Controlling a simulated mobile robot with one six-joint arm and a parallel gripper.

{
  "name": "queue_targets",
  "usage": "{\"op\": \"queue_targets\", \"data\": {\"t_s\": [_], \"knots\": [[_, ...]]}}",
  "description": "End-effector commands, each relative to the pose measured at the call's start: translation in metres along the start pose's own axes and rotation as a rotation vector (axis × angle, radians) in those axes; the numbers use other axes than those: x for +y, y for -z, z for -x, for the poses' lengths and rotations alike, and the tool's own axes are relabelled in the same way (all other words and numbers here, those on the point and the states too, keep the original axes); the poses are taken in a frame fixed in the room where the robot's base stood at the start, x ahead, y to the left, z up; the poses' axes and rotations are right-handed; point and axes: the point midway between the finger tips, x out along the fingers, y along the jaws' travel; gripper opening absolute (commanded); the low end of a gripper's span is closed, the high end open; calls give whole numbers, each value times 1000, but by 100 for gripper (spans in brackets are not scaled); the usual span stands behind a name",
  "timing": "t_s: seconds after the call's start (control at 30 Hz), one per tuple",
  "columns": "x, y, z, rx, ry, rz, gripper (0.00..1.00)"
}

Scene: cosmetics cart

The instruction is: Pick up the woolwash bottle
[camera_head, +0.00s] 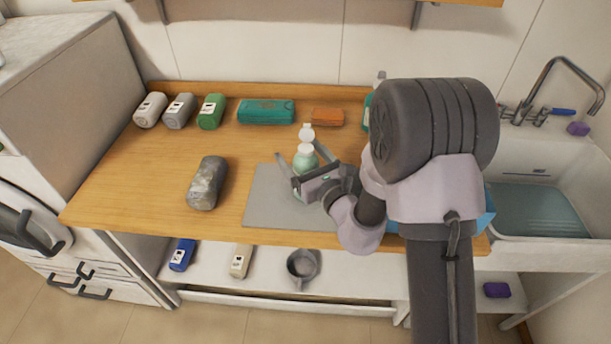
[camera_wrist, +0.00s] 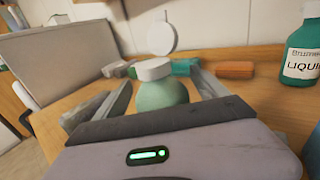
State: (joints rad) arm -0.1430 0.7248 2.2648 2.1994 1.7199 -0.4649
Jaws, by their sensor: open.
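A pale green round bottle with a white cap (camera_head: 305,158) stands on the grey mat on the wooden counter. No label on it is readable, so I cannot confirm that it is the woolwash. My gripper (camera_head: 303,156) is open, with one finger on each side of this bottle. In the wrist view the green bottle (camera_wrist: 162,94) shows between the two spread fingers (camera_wrist: 163,88), its lower part hidden behind my gripper body. I cannot tell whether either finger touches it. A teal bottle with a white label reading "LIQUI…" (camera_wrist: 302,55) stands to the right in the wrist view.
A grey mottled roll (camera_head: 207,183) lies left of the mat (camera_head: 262,208). Several small containers, a teal pack (camera_head: 266,111) and an orange block (camera_head: 328,117) line the back. A white round thing (camera_wrist: 160,33) rises behind the bottle. The sink (camera_head: 540,205) is at right.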

Motion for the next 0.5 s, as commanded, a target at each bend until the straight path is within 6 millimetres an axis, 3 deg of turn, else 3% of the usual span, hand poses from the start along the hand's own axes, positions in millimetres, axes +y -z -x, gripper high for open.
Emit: {"op": "queue_targets", "data": {"t_s": [0.23, 0.5], "knots": [[0, 0, -5, 0, 2, 0, 83], [0, 0, -5, 0, 1, 0, 32]]}}
